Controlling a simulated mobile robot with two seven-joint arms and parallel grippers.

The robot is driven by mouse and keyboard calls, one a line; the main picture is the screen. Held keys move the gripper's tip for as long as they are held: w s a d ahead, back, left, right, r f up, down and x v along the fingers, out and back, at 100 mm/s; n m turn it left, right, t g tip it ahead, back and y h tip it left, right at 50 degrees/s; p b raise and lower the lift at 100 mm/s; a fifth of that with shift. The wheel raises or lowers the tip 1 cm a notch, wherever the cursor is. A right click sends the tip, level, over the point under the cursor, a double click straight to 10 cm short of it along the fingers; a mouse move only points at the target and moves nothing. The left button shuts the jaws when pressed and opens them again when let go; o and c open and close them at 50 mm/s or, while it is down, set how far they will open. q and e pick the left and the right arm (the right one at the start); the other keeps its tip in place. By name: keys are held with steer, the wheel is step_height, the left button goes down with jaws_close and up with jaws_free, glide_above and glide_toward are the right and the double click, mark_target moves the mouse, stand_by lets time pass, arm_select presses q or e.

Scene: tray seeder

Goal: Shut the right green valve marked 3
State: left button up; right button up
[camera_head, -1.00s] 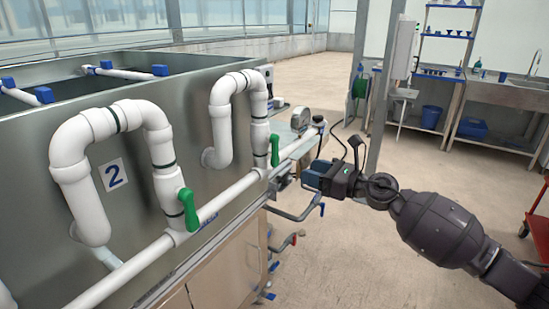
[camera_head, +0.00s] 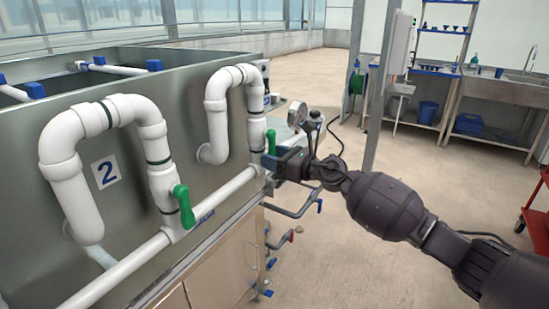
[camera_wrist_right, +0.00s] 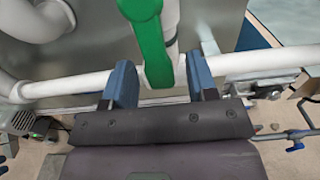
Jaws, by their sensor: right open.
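The right green valve (camera_head: 271,142) sits on the white pipe below the farther white pipe bend. Its handle also shows in the right wrist view (camera_wrist_right: 150,45), where its lower end lies between the two blue fingers. My right gripper (camera_head: 268,160) is open at this valve, and the fingers partly hide it in the head view. In the right wrist view my right gripper (camera_wrist_right: 161,78) has a gap on both sides of the handle; contact cannot be told. No number 3 is readable. My left gripper is not in view.
Another green valve (camera_head: 184,206) stands on the same pipe (camera_head: 130,262), nearer, beside a plate marked 2 (camera_head: 106,171). The metal tank (camera_head: 185,105) rises behind the pipes. A round gauge (camera_head: 297,113) is just beyond my right gripper.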

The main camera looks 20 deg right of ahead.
jaws_close()
stand_by(0.3)
